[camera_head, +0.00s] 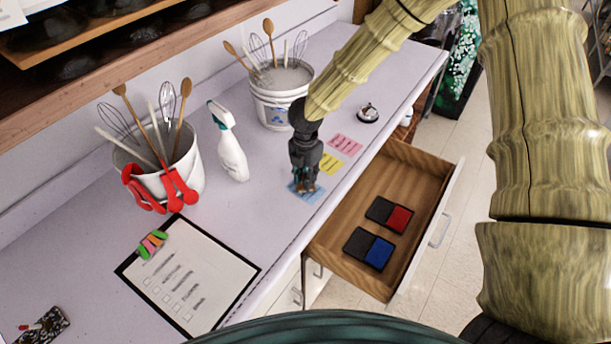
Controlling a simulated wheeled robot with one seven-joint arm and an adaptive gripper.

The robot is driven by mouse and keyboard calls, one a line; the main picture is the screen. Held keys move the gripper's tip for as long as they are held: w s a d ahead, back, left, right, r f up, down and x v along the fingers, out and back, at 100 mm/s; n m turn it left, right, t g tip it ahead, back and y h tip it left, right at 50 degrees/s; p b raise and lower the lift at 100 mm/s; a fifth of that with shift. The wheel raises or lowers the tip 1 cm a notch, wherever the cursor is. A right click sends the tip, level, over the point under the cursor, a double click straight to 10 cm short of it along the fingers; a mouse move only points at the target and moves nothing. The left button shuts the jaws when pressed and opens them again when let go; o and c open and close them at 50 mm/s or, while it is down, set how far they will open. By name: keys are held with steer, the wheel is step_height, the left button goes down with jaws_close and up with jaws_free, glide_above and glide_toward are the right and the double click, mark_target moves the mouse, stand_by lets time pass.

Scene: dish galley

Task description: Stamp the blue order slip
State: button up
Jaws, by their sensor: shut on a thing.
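The blue order slip (312,195) lies flat on the pale counter, nearest the front of a row of three slips. A yellow slip (331,163) and a pink slip (346,145) lie beyond it. My gripper (304,180) points down right over the blue slip and covers part of it. It is shut on a small stamp, which is mostly hidden by the fingers. I cannot tell whether the stamp touches the slip. A blue ink pad (378,253) and a red ink pad (399,219) lie open in the drawer.
The wooden drawer (420,172) stands pulled out below the counter edge. A spray bottle (231,150), two utensil buckets (284,103) (185,160), a bell (368,113) and a clipboard (205,262) stand or lie around the slips. The counter between bottle and clipboard is clear.

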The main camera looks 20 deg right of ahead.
stand_by(0.3)
steer(key=shift+r+p, duration=2.4)
steer(key=shift+r, duration=1.05)
